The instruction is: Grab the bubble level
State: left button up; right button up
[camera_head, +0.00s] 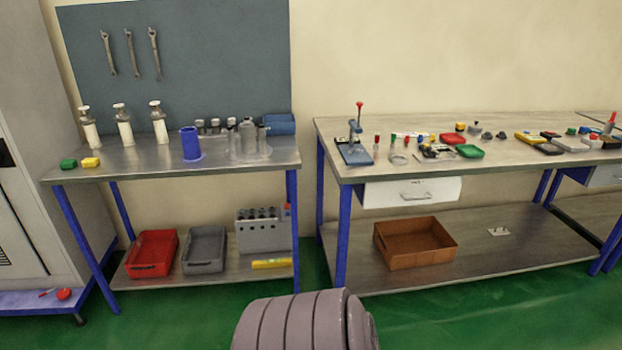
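A yellow bar that looks like the bubble level (272,263) lies flat on the lower shelf of the left workbench, near its front right corner. It lies in front of a grey holder (262,235) and beside the right front leg. It is small in the view and its vial cannot be made out. Neither of my grippers is in view.
A red bin (152,254) and a grey bin (205,249) stand left of the bar on the lower shelf (215,279). A blue leg (292,228) rises at its right. The right workbench (480,170) holds small parts; an orange-brown bin (415,255) sits below.

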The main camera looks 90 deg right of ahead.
aim_at(285, 262)
jog(key=z, duration=2.5)
jog(key=i+j+z, duration=0.1)
jog(key=i+j, duration=0.25)
jog(key=i+j+z, duration=0.15)
jog(key=i+j, duration=0.2)
jog(key=i+j+z, duration=0.1)
jog(key=i+j, duration=0.25)
jog(key=j, duration=0.2)
jog(key=i+j+z, duration=0.1)
jog(key=i+j, duration=0.2)
jog(key=j, duration=0.2)
